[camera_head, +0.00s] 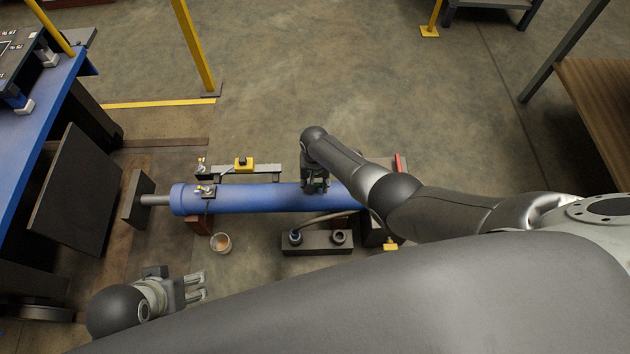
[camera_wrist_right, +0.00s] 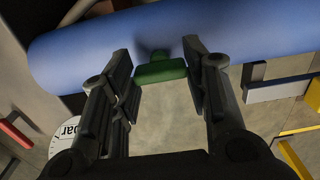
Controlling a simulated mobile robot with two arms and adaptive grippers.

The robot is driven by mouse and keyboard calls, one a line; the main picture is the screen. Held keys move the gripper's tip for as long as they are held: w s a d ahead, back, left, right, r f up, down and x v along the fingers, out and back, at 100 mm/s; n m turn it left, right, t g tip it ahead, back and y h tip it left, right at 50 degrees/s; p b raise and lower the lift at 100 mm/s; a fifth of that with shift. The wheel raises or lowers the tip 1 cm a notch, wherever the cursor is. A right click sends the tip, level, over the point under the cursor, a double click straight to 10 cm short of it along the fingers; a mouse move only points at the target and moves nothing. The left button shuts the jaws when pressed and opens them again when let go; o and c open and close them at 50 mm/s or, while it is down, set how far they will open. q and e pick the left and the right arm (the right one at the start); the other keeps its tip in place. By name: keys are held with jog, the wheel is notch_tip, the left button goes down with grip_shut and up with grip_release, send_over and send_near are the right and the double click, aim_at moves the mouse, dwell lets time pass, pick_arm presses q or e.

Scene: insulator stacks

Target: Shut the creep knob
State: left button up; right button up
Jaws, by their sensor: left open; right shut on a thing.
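A blue cylinder (camera_head: 250,198) lies across the middle of the head view, with a grey rod (camera_head: 156,200) out of its left end. A small green knob (camera_wrist_right: 160,72), likely the creep knob, sits beside the cylinder (camera_wrist_right: 200,40) in the right wrist view. My right gripper (camera_wrist_right: 158,62) is shut on the green knob, one finger on each side of it. In the head view the right gripper (camera_head: 316,186) is over the cylinder and mostly hides the knob. My left gripper (camera_head: 197,286) is open and empty at the lower left, apart from the cylinder.
A dark block with sockets (camera_head: 318,243) and a small cup (camera_head: 220,243) lie near the cylinder. A yellow block (camera_head: 244,163) sits on a rail behind it. A blue bench (camera_head: 45,150) stands left. A dial gauge (camera_wrist_right: 66,132) shows partly.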

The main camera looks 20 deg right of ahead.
aim_at(315, 184)
dwell(0.4)
jog(key=o, duration=1)
jog(key=shift+r, duration=0.1)
jog(key=shift+r, duration=5.95)
